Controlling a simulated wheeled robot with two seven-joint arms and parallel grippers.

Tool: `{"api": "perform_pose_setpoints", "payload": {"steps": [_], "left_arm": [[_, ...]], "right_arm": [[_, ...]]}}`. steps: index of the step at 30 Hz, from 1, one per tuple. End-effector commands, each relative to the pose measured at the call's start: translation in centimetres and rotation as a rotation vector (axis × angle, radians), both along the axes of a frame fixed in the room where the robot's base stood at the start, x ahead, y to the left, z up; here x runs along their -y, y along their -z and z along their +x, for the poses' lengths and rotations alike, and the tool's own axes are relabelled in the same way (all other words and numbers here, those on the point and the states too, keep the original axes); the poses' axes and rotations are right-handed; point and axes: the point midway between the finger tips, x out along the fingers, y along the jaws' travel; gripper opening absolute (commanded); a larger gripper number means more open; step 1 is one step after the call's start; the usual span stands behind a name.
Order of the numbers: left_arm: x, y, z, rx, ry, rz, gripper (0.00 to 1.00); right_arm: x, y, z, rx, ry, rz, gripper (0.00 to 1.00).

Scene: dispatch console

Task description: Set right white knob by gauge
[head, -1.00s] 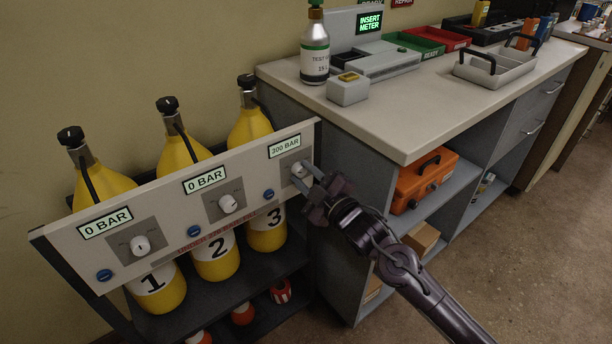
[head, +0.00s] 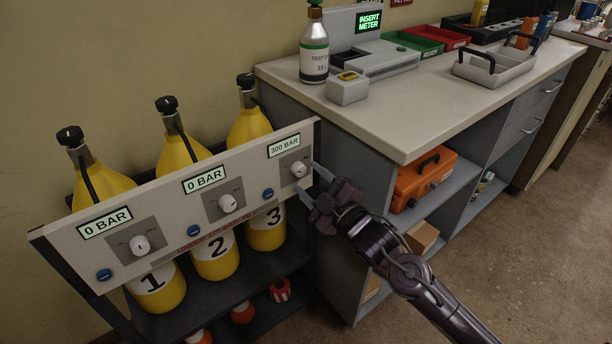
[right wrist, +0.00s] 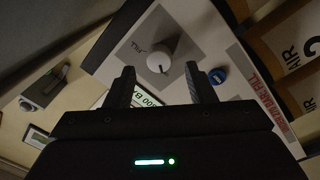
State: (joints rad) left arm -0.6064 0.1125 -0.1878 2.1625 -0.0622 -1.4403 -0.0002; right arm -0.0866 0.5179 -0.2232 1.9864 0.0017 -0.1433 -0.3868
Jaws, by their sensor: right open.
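The right white knob (head: 298,169) sits on the panel (head: 262,177) below a gauge (head: 284,146) reading 300 BAR. In the right wrist view the knob (right wrist: 159,62) shows ahead of the fingers, with a dark pointer mark and the gauge (right wrist: 146,99) partly hidden behind a finger. My right gripper (head: 311,182) is open and empty, just right of the knob and apart from it. It also shows in the right wrist view (right wrist: 160,85), its two fingers spread. The middle knob (head: 228,203) and left knob (head: 140,245) sit below gauges reading 0 BAR. My left gripper is not in view.
Blue buttons (head: 268,194) sit beside the knobs. Yellow numbered cylinders (head: 250,127) stand behind the panel. A counter (head: 400,122) with a silver bottle (head: 314,55) stands to the right, with an orange case (head: 424,178) on its shelf. Floor at the lower right is clear.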

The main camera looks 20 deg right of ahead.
Motion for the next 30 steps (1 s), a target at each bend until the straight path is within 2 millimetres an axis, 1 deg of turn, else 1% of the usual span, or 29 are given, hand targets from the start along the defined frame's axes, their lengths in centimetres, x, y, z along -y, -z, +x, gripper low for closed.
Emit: {"api": "perform_pose_setpoints", "payload": {"steps": [1, 3, 6, 10, 15, 20, 26, 27, 29, 30], "left_arm": [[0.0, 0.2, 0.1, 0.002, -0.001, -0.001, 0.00], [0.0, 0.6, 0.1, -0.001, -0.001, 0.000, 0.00], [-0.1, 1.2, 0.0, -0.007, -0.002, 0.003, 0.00], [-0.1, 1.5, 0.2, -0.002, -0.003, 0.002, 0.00], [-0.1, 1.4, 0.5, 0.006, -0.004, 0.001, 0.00], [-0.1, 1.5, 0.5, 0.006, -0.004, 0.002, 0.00], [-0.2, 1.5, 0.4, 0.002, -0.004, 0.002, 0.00], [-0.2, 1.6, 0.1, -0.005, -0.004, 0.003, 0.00], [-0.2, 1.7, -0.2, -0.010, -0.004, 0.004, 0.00], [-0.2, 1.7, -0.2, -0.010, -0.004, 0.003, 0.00]], "right_arm": [[0.3, 0.2, -1.0, -0.005, 0.000, -0.002, 0.50], [0.7, 0.2, -2.0, -0.003, 0.001, -0.001, 0.50], [1.1, 0.3, -3.3, -0.004, 0.000, 0.000, 0.50], [1.5, 0.3, -4.4, -0.002, 0.001, 0.000, 0.50], [1.6, 0.2, -4.8, 0.000, 0.001, 0.001, 0.50], [1.6, 0.2, -4.8, 0.000, 0.001, 0.001, 0.50], [1.6, 0.2, -4.8, 0.000, 0.001, 0.000, 0.50], [1.6, 0.3, -4.8, -0.002, 0.001, 0.001, 0.50], [1.7, 0.7, -4.8, -0.019, 0.008, 0.007, 0.50], [1.7, 1.4, -4.9, -0.048, 0.019, 0.014, 0.50]]}}
